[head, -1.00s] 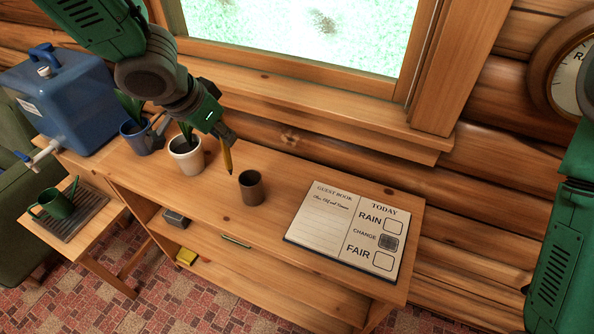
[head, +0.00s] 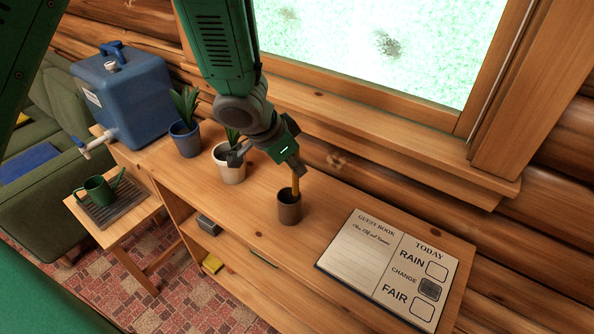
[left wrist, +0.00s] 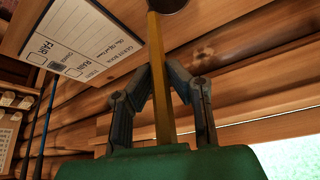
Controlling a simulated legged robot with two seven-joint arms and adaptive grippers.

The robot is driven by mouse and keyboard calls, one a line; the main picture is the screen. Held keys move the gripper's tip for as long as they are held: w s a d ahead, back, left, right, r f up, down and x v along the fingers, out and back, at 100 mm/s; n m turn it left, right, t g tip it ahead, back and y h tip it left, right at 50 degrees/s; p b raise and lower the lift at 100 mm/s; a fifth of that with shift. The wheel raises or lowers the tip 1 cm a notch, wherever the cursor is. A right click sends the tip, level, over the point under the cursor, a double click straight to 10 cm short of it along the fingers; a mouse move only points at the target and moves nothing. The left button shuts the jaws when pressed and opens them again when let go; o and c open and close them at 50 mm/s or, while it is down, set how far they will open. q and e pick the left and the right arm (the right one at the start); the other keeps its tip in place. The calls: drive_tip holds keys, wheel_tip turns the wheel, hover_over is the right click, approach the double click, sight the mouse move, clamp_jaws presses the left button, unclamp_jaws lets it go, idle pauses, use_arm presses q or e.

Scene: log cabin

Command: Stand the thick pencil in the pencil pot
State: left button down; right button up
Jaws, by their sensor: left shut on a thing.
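The thick pencil (head: 296,184) is yellow-orange and upright, its lower end at the mouth of the brown pencil pot (head: 289,209) on the wooden desk. The lower tip is hidden at the pot's rim, and I cannot tell how deep it is. My left gripper (head: 295,168) is shut on the pencil's upper part, above the pot. In the left wrist view the pencil (left wrist: 158,75) runs from between the fingers (left wrist: 160,85) up to the dark pot (left wrist: 172,5), which is cut off at the top edge. My right gripper is out of view.
A white plant pot (head: 230,168) and a blue plant pot (head: 186,140) stand left of the pencil pot. A blue water container (head: 130,95) is farther left. An open guest book (head: 360,250) lies to the right. Bare desk separates pot and book.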

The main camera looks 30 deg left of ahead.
use_arm(q)
drive_tip(key=shift+w+a+f, duration=0.1)
drive_tip(key=shift+a+f, duration=0.1)
drive_tip(key=shift+a, duration=0.1)
drive_tip(key=shift+f, duration=0.1)
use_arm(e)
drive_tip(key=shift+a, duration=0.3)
use_arm(q)
drive_tip(key=shift+f, duration=0.1)
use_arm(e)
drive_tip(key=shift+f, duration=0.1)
use_arm(q)
drive_tip(key=shift+d+f, duration=0.1)
drive_tip(key=shift+f, duration=0.05)
drive_tip(key=c, duration=1.6)
unclamp_jaws()
drive_tip(key=shift+d, duration=0.1)
drive_tip(key=shift+o, duration=0.2)
drive_tip(key=shift+d, duration=0.1)
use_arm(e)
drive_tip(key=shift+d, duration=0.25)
use_arm(q)
drive_tip(key=shift+r, duration=0.2)
